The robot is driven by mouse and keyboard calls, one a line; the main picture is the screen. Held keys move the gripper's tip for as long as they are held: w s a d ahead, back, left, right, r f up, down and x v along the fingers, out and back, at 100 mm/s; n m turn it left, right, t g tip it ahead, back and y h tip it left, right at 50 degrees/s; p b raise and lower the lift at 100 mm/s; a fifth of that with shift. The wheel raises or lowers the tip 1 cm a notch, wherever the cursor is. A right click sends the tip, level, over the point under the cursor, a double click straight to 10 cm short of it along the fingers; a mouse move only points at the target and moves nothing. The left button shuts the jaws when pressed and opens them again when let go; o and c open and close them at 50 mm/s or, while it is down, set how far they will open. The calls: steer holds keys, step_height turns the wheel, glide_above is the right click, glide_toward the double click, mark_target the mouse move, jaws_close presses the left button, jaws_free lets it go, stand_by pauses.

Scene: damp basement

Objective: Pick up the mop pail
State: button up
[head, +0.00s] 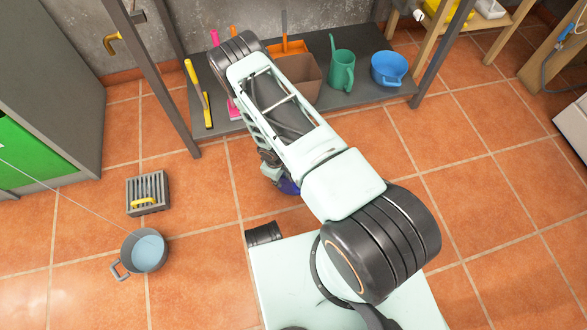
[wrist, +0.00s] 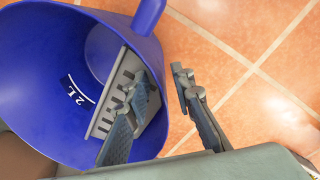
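In the wrist view a deep blue pail (wrist: 35,65) with a white "2 L" mark fills the left side. A grey slotted plate (wrist: 108,95) sits inside it, and a blue post or handle (wrist: 148,14) rises at its upper rim. My gripper (wrist: 162,84) is open. One finger is over the inside of the pail, in front of the slotted plate; the other is outside, over the floor tiles. The rim lies between them; I cannot tell if either touches. In the head view a small blue part of the pail (head: 288,187) shows; my arm hides the rest.
A grey bucket (head: 148,252) and a grey slotted box (head: 148,192) with a yellow handle stand on the left floor. Behind is a low shelf (head: 372,97) with an orange-brown box (head: 302,75), a green watering can (head: 341,70) and a blue basin (head: 388,69).

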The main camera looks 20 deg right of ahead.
steer(key=shift+r, duration=0.1)
jaws_close()
steer(key=shift+w+r, duration=0.1)
stand_by(0.6)
